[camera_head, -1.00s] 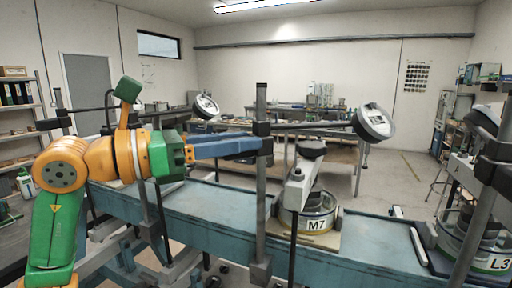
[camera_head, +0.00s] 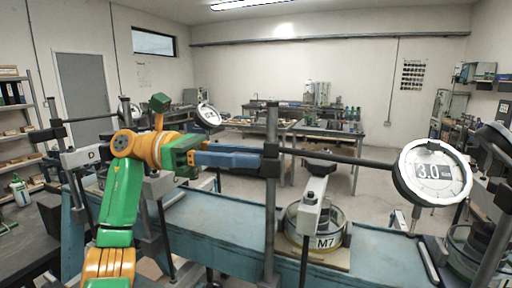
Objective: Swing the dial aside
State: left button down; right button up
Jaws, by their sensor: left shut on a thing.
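The dial (camera_head: 433,171) is a round white gauge with a grey rim, reading 3.0, at the right in the head view. It sits at the end of a dark horizontal rod (camera_head: 335,158), which runs from a black clamp (camera_head: 271,152) on an upright grey post (camera_head: 271,205). My left gripper (camera_head: 259,160) has long blue fingers and is shut at the clamp, on the side away from the dial. The exact contact is too small to see. My right gripper is not in view.
A ring-shaped pot marked M7 (camera_head: 328,242) stands on the blue bench (camera_head: 215,222) below the rod, with a pale grey arm (camera_head: 312,206) over it. Another gauge (camera_head: 208,115) is farther back at the left. More posts and a pot stand at the far right.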

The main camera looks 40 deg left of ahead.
pick_arm(q)
jog(key=shift+a+r+g, duration=0.1)
jog(key=shift+r+g, duration=0.1)
jog(key=shift+g, duration=0.1)
jog(key=c, duration=0.8)
grip_release()
jog(key=shift+c, duration=0.2)
jog(key=shift+o, duration=1)
jog(key=shift+a+f, duration=0.1)
jog(key=shift+a, duration=0.05)
